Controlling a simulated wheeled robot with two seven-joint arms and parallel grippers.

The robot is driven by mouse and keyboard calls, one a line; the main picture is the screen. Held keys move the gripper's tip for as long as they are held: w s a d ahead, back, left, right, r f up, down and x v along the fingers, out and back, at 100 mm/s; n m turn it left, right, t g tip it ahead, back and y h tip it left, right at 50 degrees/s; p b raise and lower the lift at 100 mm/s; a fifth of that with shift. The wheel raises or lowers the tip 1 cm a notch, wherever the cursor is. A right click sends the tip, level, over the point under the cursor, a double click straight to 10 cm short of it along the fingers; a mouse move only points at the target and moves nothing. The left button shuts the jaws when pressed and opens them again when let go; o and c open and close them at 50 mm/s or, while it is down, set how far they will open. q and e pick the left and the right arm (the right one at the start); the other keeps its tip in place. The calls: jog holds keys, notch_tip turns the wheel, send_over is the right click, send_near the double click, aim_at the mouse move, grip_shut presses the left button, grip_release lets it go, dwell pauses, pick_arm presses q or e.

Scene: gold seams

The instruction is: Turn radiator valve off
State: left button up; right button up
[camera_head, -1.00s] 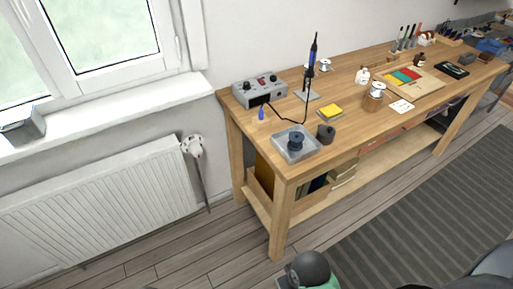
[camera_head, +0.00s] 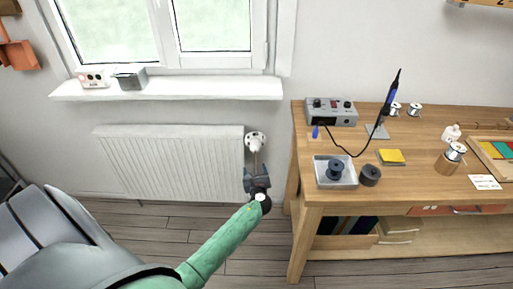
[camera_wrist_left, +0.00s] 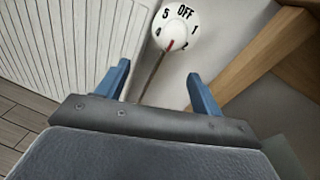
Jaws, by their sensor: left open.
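The radiator valve (camera_head: 255,141) is a round white knob at the upper right end of the white radiator (camera_head: 170,160). In the left wrist view the valve (camera_wrist_left: 176,27) shows a dial with OFF at the top, black numbers around it and a red mark on its lower part. My left gripper (camera_head: 257,172) is open and empty, just below the valve in the head view. In the left wrist view its two blue fingers (camera_wrist_left: 158,88) stand apart, with the valve beyond them and above the gap. The right gripper is not in view.
A wooden workbench (camera_head: 300,190) stands close to the right of the valve; its leg also shows in the left wrist view (camera_wrist_left: 262,50). The window sill (camera_head: 190,90) juts out above the radiator. A pipe runs down below the valve. The floor in front is clear.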

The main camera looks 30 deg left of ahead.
aim_at(256, 150)
pick_arm(q)
jog(key=w+a+m, duration=0.1)
jog(key=m, duration=0.1)
jog(key=w+a+m+t, duration=0.1)
jog(key=w, duration=0.1)
jog(key=w+r+m+t, duration=0.1)
jog(key=w+m, duration=0.1)
jog(key=shift+w+a+m, duration=0.15)
jog(key=shift+a+m, duration=0.15)
jog(key=shift+a, duration=0.1)
jog(key=shift+w+a+r+h, duration=0.1)
jog(key=shift+w+a+h, duration=0.3)
jog(key=shift+w, duration=0.15)
jog(key=p+x, duration=0.1)
jog(key=x, duration=0.5)
jog(key=shift+w+a, duration=0.2)
jog(key=shift+w, duration=0.1)
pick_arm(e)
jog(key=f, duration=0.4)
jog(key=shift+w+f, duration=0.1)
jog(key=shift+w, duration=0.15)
pick_arm(q)
jog(key=c, duration=1)
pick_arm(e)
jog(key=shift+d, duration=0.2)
